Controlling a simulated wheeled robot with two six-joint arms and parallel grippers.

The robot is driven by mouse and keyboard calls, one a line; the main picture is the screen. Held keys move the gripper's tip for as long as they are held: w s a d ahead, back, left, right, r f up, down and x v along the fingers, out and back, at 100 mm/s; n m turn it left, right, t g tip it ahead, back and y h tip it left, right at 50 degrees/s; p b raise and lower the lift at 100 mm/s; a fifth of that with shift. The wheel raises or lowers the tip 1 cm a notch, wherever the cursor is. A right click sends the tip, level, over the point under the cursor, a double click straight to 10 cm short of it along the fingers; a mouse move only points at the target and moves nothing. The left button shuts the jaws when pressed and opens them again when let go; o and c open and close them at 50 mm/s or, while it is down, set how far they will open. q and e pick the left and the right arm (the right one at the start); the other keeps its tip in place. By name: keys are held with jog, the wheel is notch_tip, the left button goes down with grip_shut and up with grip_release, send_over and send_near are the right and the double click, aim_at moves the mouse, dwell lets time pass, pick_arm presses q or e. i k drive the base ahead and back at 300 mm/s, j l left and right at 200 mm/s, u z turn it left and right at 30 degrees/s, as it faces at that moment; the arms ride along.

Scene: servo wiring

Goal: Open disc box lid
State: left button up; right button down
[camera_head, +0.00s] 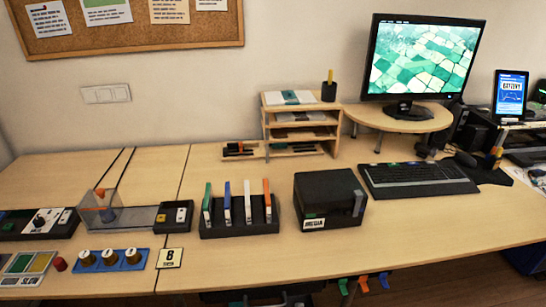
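A black box (330,199) stands on the table, right of the middle. It is the likeliest disc box, and its top looks closed. It has a white label (314,224) low on its front and a grey strip (358,203) near its front right corner. No disc shows, and the inside of the box is hidden. Neither of my grippers can be made out in the head view.
A black rack (239,228) with several coloured upright pieces stands just left of the box. A keyboard (418,179) lies close on its right. A wooden shelf (299,129) stands behind it. The table (265,262) is bare in front.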

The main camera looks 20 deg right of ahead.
aim_at(330, 192)
jog(key=l+z, duration=0.1)
jog(key=z, duration=0.25)
jog(key=i+z, duration=0.1)
jog(key=z, duration=0.3)
jog(key=i+l+z, duration=0.1)
jog(key=z, duration=0.25)
